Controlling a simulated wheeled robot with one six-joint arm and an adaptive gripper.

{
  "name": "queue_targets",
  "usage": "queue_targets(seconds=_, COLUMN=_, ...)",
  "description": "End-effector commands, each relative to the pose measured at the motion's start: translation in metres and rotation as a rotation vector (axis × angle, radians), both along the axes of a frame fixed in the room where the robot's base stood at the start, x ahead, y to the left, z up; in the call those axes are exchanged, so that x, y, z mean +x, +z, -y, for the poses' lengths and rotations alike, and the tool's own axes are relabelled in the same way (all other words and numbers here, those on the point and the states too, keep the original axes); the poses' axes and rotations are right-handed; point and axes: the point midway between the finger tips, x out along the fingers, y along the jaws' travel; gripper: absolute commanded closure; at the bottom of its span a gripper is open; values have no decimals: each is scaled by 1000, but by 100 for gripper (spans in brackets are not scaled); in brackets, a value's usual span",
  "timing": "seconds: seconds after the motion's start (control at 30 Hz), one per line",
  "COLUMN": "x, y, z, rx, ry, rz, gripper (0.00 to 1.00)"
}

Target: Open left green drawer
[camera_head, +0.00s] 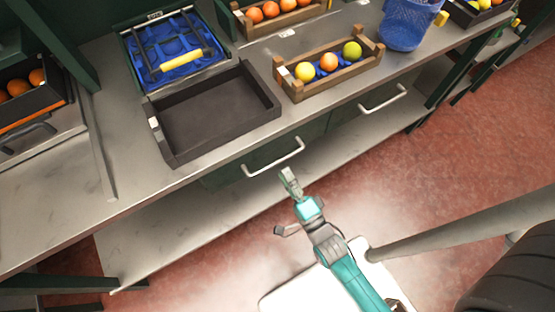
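The left green drawer (226,177) is under the metal counter's front edge, and its front looks flush. Its pale bar handle (273,163) runs along the front. My gripper (289,180) is just below the right half of this handle, pointing up at it. A small gap shows between the tip and the handle in the picture; the true distance is unclear. The fingers are seen edge-on and small, so their opening cannot be made out. Nothing is visible in them. A second green drawer (345,115) with a like handle (383,101) is to the right.
An empty black tray (215,112) sits on the counter (240,150) above the left drawer. A lower shelf (190,230) runs beneath. Red floor lies at right.

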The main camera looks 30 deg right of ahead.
Motion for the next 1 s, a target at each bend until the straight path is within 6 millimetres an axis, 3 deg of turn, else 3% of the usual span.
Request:
queue_targets(seconds=0.1, x=21, y=5, z=0, rx=0, ry=0, rz=2, gripper=61)
queue_targets(seconds=0.3, x=43, y=8, z=0, rx=-1, ry=0, rz=1, gripper=61)
queue_targets(seconds=0.73, x=51, y=10, z=0, rx=-1, ry=0, rz=-1, gripper=61)
queue_targets(seconds=0.9, x=51, y=10, z=0, rx=-1, ry=0, rz=-1, gripper=100)
queue_targets(seconds=1.0, x=51, y=10, z=0, rx=-1, ry=0, rz=-1, gripper=100)
